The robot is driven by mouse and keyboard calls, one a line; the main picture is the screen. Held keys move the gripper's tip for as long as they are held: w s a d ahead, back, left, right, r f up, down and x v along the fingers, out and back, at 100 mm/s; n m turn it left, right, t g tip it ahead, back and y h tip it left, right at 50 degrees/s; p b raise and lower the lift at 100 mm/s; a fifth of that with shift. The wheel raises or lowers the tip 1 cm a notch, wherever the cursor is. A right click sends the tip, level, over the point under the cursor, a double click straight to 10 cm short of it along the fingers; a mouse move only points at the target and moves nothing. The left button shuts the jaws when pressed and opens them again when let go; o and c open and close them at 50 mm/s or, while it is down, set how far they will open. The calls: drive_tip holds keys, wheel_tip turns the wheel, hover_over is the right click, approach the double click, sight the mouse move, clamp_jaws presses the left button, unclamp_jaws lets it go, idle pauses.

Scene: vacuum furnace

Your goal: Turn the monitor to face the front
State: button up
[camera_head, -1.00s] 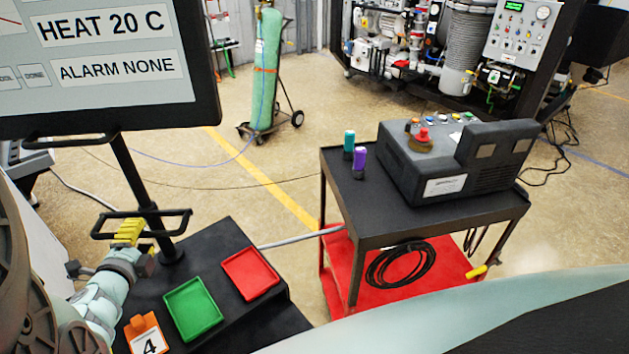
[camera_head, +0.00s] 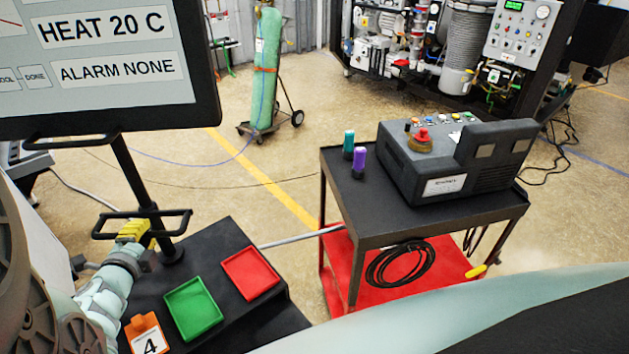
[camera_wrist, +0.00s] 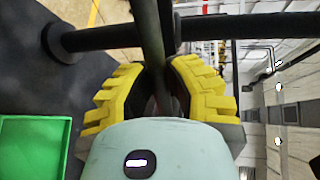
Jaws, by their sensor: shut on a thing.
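The monitor (camera_head: 100,62) stands at the upper left in the head view, its lit screen showing "HEAT 20 C" and "ALARM NONE". A dark post (camera_head: 135,180) carries it above a black base. A black loop handle (camera_head: 178,222) sits low on the post. My gripper (camera_head: 134,229) is at the left part of this handle. In the wrist view its yellow fingers (camera_wrist: 158,78) are shut on a dark handle bar (camera_wrist: 152,35) that runs between them. The contact deep between the fingers is partly hidden.
The black base holds a green tray (camera_head: 193,309), a red tray (camera_head: 250,273) and an orange tag marked 4 (camera_head: 148,337). A black-topped cart (camera_head: 345,205) with a grey control box (camera_head: 450,175) stands to the right. A green gas cylinder (camera_head: 266,70) stands behind on open floor.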

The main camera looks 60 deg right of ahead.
clamp_jaws()
drive_tip(key=shift+s+d, duration=0.1)
drive_tip(key=shift+s, duration=0.05)
drive_tip(key=shift+s+d+f+n+t+y+b, duration=0.1)
drive_tip(key=shift+s+d+n+t+y+b, duration=0.2)
drive_tip(key=shift+d+n+t+y+b, duration=0.3)
drive_tip(key=d+n+t+y+b, duration=0.1)
drive_tip(key=n+y+b, duration=0.1)
drive_tip(key=b, duration=0.1)
drive_tip(key=d+n+t+y+b, duration=0.1)
drive_tip(key=n+y+b, duration=0.1)
drive_tip(key=s+d+n+t+y+b, duration=0.1)
drive_tip(key=t+y+b, duration=0.1)
drive_tip(key=b, duration=0.1)
drive_tip(key=shift+d+n+b, duration=0.15)
drive_tip(key=shift+n+b, duration=0.2)
drive_tip(key=shift+n, duration=0.05)
drive_tip(key=shift+y, duration=0.4)
